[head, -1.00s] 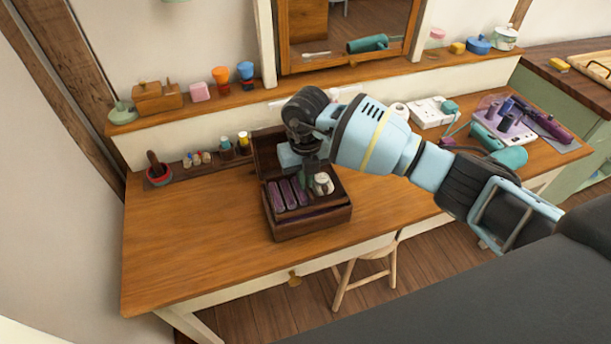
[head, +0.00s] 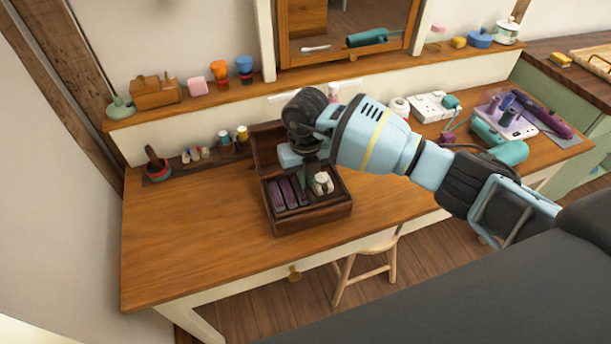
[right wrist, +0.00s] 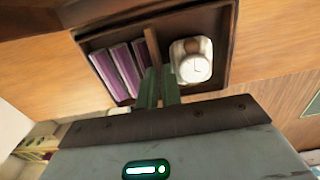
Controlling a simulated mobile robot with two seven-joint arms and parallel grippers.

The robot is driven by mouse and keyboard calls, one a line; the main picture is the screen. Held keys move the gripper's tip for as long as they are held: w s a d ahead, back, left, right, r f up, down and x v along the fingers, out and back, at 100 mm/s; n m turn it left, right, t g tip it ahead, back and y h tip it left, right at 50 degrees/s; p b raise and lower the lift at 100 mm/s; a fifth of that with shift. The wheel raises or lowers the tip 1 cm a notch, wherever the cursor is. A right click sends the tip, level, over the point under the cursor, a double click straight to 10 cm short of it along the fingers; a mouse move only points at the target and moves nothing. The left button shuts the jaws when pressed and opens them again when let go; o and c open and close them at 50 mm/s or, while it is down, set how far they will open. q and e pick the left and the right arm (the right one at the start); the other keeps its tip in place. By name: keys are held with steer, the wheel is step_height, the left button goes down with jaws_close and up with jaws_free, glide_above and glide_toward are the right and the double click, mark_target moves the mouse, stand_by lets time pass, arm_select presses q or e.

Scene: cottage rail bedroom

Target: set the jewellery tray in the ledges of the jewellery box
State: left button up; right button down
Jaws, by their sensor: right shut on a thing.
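The dark wooden jewellery box (head: 315,217) stands on the dressing table with its lid (head: 264,150) raised at the back. The jewellery tray (right wrist: 152,44) lies within the box opening, with purple padded rolls (right wrist: 118,70) on one side of its wooden divider and a white-faced watch on a pale cushion (right wrist: 193,62) on the other. My right gripper (right wrist: 159,88) points down into the tray, its green fingers shut on the divider. Whether the tray rests on the ledges or hangs just above them cannot be told; the ledges are hidden. My left gripper is not in view.
The wooden table (head: 190,240) is clear to the left and in front of the box. A white power strip (head: 430,107) and teal hairdryer (head: 498,145) lie on the right. A stool (head: 365,265) stands below.

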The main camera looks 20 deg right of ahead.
steer(key=shift+f, duration=0.8)
stand_by(1.0)
steer(key=c, duration=1.5)
jaws_free()
steer(key=shift+s, duration=0.1)
steer(key=shift+f, duration=0.1)
